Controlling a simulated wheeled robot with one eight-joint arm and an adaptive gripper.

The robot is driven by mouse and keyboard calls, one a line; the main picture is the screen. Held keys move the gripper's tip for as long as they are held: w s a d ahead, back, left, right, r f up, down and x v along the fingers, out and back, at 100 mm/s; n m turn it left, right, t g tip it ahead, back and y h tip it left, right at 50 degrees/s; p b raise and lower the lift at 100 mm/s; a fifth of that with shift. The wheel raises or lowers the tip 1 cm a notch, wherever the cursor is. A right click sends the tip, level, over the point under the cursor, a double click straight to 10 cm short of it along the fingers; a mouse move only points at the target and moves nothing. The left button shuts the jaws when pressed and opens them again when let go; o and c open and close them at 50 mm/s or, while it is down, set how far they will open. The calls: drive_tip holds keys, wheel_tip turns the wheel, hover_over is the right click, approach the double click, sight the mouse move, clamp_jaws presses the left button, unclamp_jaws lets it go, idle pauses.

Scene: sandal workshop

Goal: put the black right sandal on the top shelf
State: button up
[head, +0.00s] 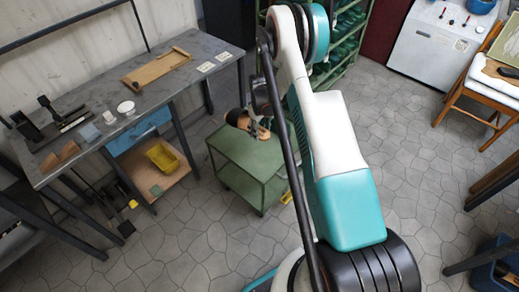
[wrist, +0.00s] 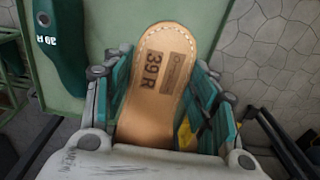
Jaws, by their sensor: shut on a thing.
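My gripper (wrist: 163,76) is shut on a tan leather sandal (wrist: 158,60), with its teal fingers along both sides of the sole. The sole has a stitched rounded end and a dark "39 R" stamp. No black strap shows in the wrist view, and the sandal's far part is hidden by my gripper. In the head view a tan and black item, apparently this sandal (head: 262,132), is over the green cart (head: 232,141); my arm hides most of my gripper there. A green rack with shelves (head: 363,30) stands behind my arm, its top partly out of view.
A green shoe last (wrist: 62,45) marked "39 R" lies beside the sandal on the cart. A grey workbench (head: 165,90) with a wooden board and tools is at left. A white machine (head: 432,55) and a wooden chair (head: 480,95) stand at right.

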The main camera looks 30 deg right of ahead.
sight(259, 155)
wheel_tip(259, 155, down, 16)
drive_tip(key=b, duration=0.5)
drive_tip(key=shift+r, duration=0.1)
drive_tip(key=o, duration=1.3)
